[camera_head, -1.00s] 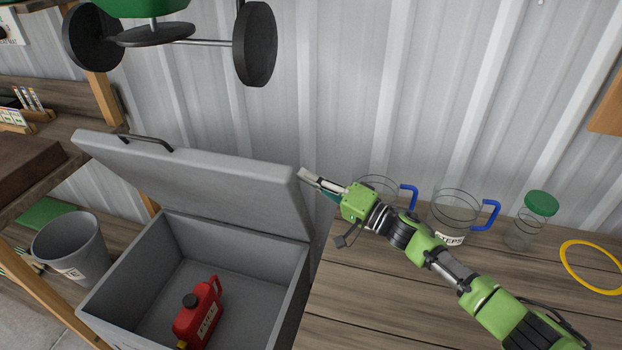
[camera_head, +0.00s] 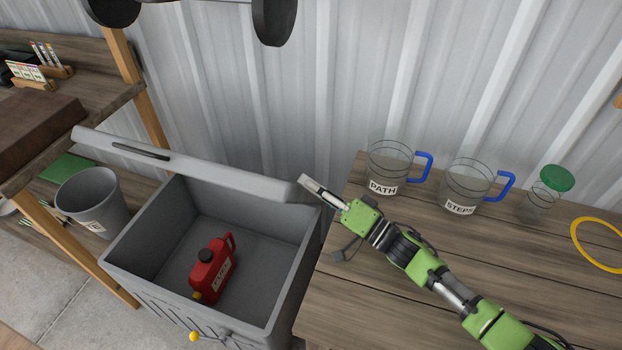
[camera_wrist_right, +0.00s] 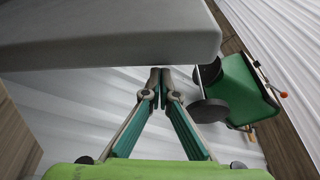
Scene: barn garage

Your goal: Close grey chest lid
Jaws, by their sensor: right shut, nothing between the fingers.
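The grey chest (camera_head: 150,292) stands left of the wooden table, with its lid (camera_head: 225,173) partly open and tilted over the back of the box. A dark handle (camera_head: 140,151) is on the lid's left part. My right gripper (camera_head: 306,183) is shut and empty at the lid's right end, touching or very close to it. In the right wrist view, the lid's edge (camera_wrist_right: 110,48) spans the upper left, just beyond my fingertips (camera_wrist_right: 160,72). My left gripper is not in view.
Clear mugs with blue handles (camera_head: 389,170) (camera_head: 465,187), a green-lidded jar (camera_head: 540,202) and a yellow ring (camera_head: 598,246) are on the table (camera_head: 400,310). A grey bucket (camera_head: 92,203) and wooden shelving (camera_head: 150,110) stand left of the chest.

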